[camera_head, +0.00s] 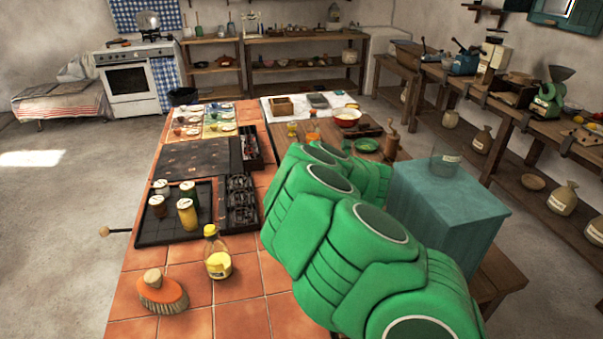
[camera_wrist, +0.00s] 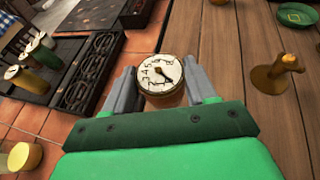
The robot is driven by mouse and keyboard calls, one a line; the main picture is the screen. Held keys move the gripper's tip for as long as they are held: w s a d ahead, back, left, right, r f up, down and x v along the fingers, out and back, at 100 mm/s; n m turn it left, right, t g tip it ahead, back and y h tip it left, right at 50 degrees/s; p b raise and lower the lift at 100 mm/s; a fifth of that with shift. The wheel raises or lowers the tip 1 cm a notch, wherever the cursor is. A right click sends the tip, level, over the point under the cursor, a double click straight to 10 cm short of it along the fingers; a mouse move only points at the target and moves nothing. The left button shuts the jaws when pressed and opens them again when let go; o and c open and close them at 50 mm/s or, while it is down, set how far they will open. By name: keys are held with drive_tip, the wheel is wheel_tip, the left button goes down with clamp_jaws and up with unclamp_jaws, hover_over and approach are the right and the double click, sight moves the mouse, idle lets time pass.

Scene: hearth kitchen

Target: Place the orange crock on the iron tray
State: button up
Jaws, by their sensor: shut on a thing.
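My gripper (camera_wrist: 160,92) is shut on a small crock (camera_wrist: 160,75) with a cream lid and dark marks on top. A sliver of its orange-brown side shows below the lid, between the grey fingers. In the head view my green arm hides the gripper and this crock. The black iron tray (camera_head: 147,234) lies on the tiled counter, left of my arm. Several lidded crocks (camera_head: 187,213) stand upright on it, in yellow, green and darker colours. In the wrist view the tray (camera_wrist: 62,88) is at the left, apart from the held crock.
A black compartment box (camera_head: 240,205) with iron pieces borders the tray's right side. A bottle of yellow liquid (camera_head: 218,255) and an orange brush (camera_head: 163,292) stand in front. A dark board (camera_head: 193,160) lies behind. A teal block (camera_head: 445,205) stands right of my arm.

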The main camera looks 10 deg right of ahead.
wheel_tip(320, 180, up, 12)
drive_tip(key=w+a+m+h, duration=0.2)
drive_tip(key=w+a+h, duration=0.15)
drive_tip(key=a, duration=1.15)
drive_tip(key=w+a+m+h, duration=0.2)
drive_tip(key=w+a+m, duration=0.15)
drive_tip(key=a, duration=1.05)
drive_tip(key=s+a+m+g+h, duration=0.1)
drive_tip(key=s+a+m+h, duration=0.15)
drive_tip(key=s+a, duration=0.75)
drive_tip(key=s+a+m+g+h, duration=0.15)
drive_tip(key=s+a+h, duration=0.25)
drive_tip(key=s+a, duration=0.55)
wheel_tip(320, 180, down, 11)
drive_tip(key=w+a, duration=0.2)
drive_tip(key=w, duration=0.1)
drive_tip(key=w+a+f, duration=0.6)
drive_tip(key=w+f, duration=0.3)
drive_tip(key=w, duration=0.2)
drive_tip(key=shift+a+m, duration=0.4)
drive_tip(key=shift+m, duration=0.05)
